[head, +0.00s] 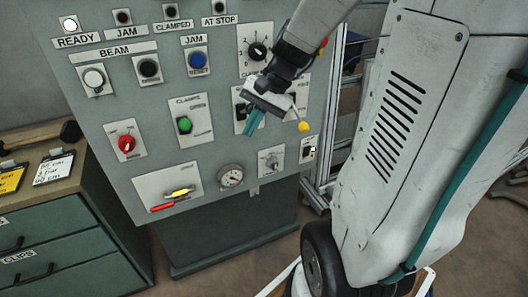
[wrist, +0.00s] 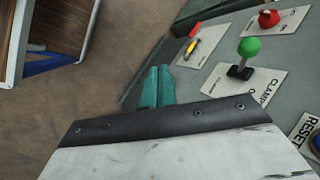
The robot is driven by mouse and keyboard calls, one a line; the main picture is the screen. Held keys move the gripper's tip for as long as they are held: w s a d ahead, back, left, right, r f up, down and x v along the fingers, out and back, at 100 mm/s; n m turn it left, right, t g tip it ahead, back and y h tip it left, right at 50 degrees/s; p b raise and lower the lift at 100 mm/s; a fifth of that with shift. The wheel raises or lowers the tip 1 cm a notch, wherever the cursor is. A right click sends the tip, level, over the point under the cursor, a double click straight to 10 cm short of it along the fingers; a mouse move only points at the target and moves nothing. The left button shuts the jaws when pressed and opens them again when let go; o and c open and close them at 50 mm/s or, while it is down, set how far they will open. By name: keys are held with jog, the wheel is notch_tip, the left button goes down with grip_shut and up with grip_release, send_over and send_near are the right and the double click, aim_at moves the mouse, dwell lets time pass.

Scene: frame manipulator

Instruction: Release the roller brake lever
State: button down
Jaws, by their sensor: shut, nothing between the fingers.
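My gripper (head: 253,124) is shut and empty, its teal fingers together and pointing down in front of the right part of the grey control panel (head: 225,150). The fingers also show in the wrist view (wrist: 157,88), apart from any control there. No label readable as roller brake shows, so I cannot tell which control is that lever. A lever with a yellow ball (head: 303,127) hangs just right of my gripper, its plate partly hidden by the wrist. A yellow handle (head: 180,193) and a red handle (head: 162,208) lie on a plate at the panel's lower left.
A green-knobbed clamp lever (head: 184,125), a red knob (head: 127,143), a blue button (head: 197,60) and a gauge (head: 230,177) are on the panel. A green drawer cabinet (head: 65,232) stands left. The floor (wrist: 90,75) is clear below the fingers.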

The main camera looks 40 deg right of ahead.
jog(key=s+a+r+n+h, duration=0.2)
jog(key=s+a+n, duration=0.2)
jog(key=s, duration=0.3)
jog(key=s+a+r+n+g+h, duration=0.1)
jog(key=s+a+r+n+h, duration=0.1)
jog(key=s+a+n, duration=0.3)
jog(key=shift+s+r+h, duration=0.4)
jog(key=shift+s+r, duration=0.2)
jog(key=shift+s, duration=0.75)
jog(key=shift+s+n+h, duration=0.3)
jog(key=shift+s+n, duration=0.3)
jog(key=shift+s, duration=0.1)
jog(key=shift+d, duration=0.1)
